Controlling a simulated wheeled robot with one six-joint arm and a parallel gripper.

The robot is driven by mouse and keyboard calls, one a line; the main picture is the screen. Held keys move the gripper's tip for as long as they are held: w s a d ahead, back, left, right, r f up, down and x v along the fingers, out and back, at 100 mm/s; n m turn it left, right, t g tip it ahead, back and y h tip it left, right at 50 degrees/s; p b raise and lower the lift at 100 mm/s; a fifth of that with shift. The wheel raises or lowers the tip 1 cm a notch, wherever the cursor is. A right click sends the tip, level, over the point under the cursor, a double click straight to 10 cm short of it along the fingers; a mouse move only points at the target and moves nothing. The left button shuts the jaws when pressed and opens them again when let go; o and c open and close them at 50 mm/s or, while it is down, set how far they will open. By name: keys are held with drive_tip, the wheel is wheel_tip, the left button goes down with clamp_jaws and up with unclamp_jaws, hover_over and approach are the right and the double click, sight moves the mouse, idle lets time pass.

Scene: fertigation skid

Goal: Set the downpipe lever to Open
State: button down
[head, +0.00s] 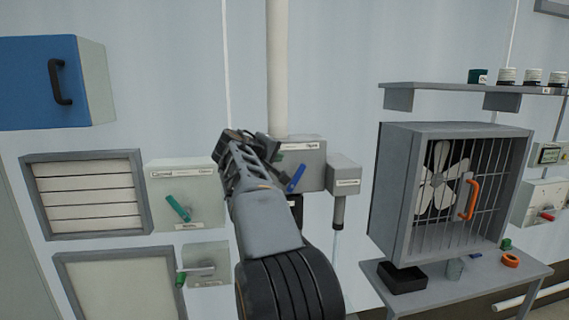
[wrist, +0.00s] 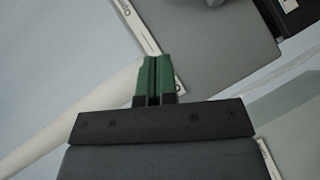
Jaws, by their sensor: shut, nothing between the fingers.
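A grey box (head: 312,160) sits on the wall at the foot of a white vertical pipe (head: 277,70). A blue lever (head: 296,178) on its front is tilted, and small print at the box's upper right seems to read Open. My gripper (wrist: 154,62) is shut and empty, with its green fingers together. In the head view my arm covers the left part of the box, and the fingertips are hard to make out there. In the wrist view the fingers lie over the edge of a grey box face (wrist: 205,60) with a white label strip; the blue lever is not seen there.
At right are a small grey box (head: 344,174), a caged fan (head: 440,190) and a small table (head: 460,288).

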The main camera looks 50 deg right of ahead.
drive_tip(key=shift+b+v, duration=0.35)
drive_tip(key=shift+v, duration=1.8)
drive_tip(key=a+f+y, duration=0.4)
drive_tip(key=a+f, duration=0.1)
drive_tip(key=f, duration=0.4)
drive_tip(key=a+f+y, duration=0.3)
drive_tip(key=a+f, duration=0.1)
drive_tip(key=f, duration=0.5)
drive_tip(key=s+a+f+y, duration=0.3)
drive_tip(key=s+a+f, duration=0.3)
drive_tip(key=a, duration=0.4)
drive_tip(key=s+a+f+n+t+y, duration=0.1)
drive_tip(key=s+a+f+y, duration=0.3)
drive_tip(key=s+a+f, duration=0.3)
drive_tip(key=s+a, duration=0.2)
drive_tip(key=a, duration=0.2)
drive_tip(key=shift+f, duration=0.25)
